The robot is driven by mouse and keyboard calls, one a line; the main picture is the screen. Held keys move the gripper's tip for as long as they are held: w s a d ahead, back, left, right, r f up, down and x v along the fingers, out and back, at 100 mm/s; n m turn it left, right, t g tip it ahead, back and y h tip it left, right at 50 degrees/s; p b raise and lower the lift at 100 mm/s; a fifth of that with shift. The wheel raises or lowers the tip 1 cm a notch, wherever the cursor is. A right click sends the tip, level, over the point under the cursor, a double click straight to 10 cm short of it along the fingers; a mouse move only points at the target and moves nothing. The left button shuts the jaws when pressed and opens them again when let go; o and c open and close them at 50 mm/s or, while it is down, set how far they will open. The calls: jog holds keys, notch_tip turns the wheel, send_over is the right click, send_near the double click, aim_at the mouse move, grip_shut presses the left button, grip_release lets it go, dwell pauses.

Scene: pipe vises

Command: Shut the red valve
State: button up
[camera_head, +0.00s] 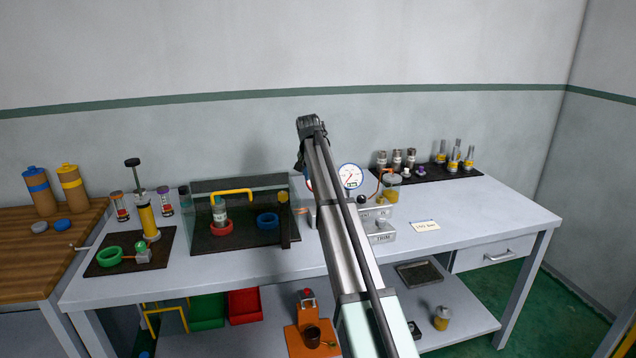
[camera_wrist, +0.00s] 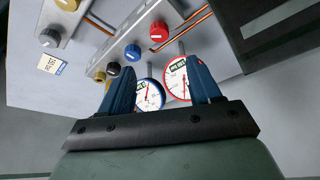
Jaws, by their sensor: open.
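In the wrist view a red valve knob (camera_wrist: 158,30) sits on a pale manifold block, in line with a blue knob (camera_wrist: 132,52), a black knob (camera_wrist: 113,68) and a yellow knob (camera_wrist: 100,77). My gripper (camera_wrist: 160,64) is open and empty, its two blue fingers apart. The red knob shows beyond the fingertips, between their lines and apart from them. A blue-rimmed gauge (camera_wrist: 149,95) and a red-rimmed gauge (camera_wrist: 177,80) show between the fingers. In the head view my arm hides the red knob and the gripper; the blue-rimmed gauge (camera_head: 350,177) shows beside the arm.
Copper pipes (camera_wrist: 188,25) run from the block. A second box (camera_head: 380,230) stands in front of it. A dark open-fronted case (camera_head: 240,240) holding a red ring (camera_head: 221,228) is left of my arm. Clear bench surface lies at the right, around a paper note (camera_head: 425,226).

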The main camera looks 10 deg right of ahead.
jog(key=shift+s+r, duration=0.1)
jog(key=shift+r, duration=0.15)
jog(key=s+d+m, duration=0.1)
jog(key=d, duration=0.8)
jog(key=w+a+f+n+y, duration=0.1)
jog(key=a+f+n, duration=0.1)
jog(key=f+n, duration=0.1)
jog(key=w+a+f+n+y, duration=0.1)
jog(key=w+a+f+n, duration=0.1)
jog(key=f+n, duration=0.2)
jog(key=w+a+f+n+y, duration=0.2)
jog(key=f+n, duration=0.2)
jog(key=f, duration=0.1)
jog(key=shift+w+f+t, duration=0.1)
jog(key=shift+f+t, duration=0.2)
jog(key=shift+f, duration=0.05)
dwell(0.5)
jog(key=c, duration=1)
